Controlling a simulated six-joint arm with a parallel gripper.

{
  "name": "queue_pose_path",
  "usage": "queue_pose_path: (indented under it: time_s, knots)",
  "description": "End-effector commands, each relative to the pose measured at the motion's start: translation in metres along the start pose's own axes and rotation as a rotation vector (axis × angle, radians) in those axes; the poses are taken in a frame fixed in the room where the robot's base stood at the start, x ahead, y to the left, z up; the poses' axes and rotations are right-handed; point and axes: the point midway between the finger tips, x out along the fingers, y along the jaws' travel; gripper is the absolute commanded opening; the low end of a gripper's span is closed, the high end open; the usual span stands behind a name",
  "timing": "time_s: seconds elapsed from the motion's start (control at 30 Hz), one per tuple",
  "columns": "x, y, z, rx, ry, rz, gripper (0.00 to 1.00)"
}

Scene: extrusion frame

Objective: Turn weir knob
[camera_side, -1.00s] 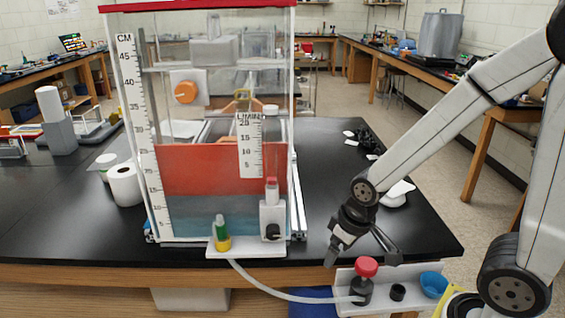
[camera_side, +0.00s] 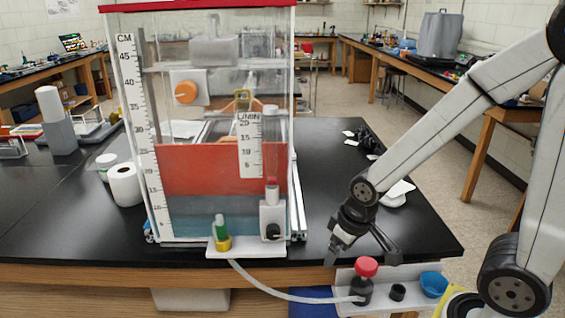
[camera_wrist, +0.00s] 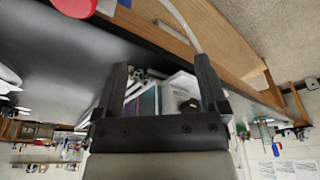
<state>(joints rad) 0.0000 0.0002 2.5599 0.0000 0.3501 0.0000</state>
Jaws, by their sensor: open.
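An orange round knob (camera_side: 186,92) on a pale square plate shows on the upper left of the clear tank (camera_side: 225,120); I take it to be the weir knob. My gripper (camera_side: 363,258) is open and empty, in front of the tank's lower right and well below and right of the orange knob. Its fingers point down, just above the red-topped knob (camera_side: 366,267) at the bench's front edge, apart from it as far as I can tell. In the wrist view, my gripper (camera_wrist: 162,66) shows both fingers spread with nothing between them; the orange knob is not visible there.
A black knob (camera_side: 272,231) sits on a white block at the tank's lower right, beside a green and yellow fitting (camera_side: 222,234). A hose (camera_side: 285,294) runs to the front shelf, which holds a blue cup (camera_side: 433,285). A paper roll (camera_side: 125,185) stands left of the tank.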

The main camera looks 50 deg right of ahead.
Motion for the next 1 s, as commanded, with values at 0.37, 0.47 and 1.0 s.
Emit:
queue_pose_path:
  time_s: [0.37,0.47,1.0]
  knots:
    - [0.016,-0.014,-0.018,-0.025,0.058,-0.013,0.93]
    - [0.029,-0.025,-0.030,-0.043,0.103,-0.024,0.93]
    - [0.085,-0.116,-0.113,-0.136,0.499,-0.130,0.93]
